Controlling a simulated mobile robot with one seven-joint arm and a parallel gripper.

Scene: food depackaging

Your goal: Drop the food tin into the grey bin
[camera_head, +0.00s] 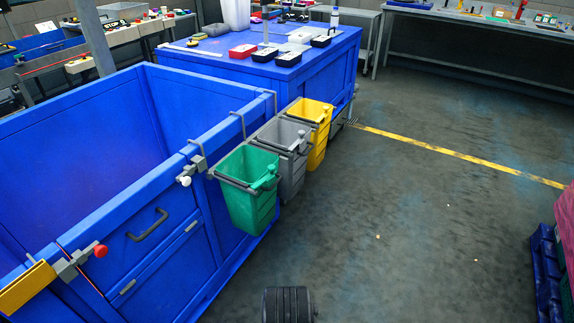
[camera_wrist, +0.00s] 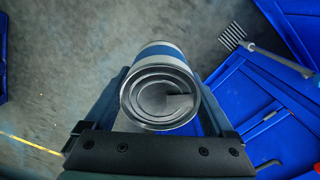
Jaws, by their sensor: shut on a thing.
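The food tin (camera_wrist: 160,55) shows in the wrist view, a silver can with a blue band and its ringed end facing the camera. My gripper (camera_wrist: 162,82) is shut on it, one finger on each side. The tin is held above the floor. The grey bin (camera_head: 293,172) hangs on the side of the blue bench in the head view, between a green bin and a yellow bin. No tin shows in the head view, and the grey bin cannot be made out in the wrist view.
The green bin (camera_head: 249,209) hangs nearer and the yellow bin (camera_head: 318,140) farther, close beside the grey one. The blue bench (camera_head: 185,235) fills the left. A red knob (camera_head: 101,251) sticks out from it. Open floor (camera_head: 420,220) lies to the right.

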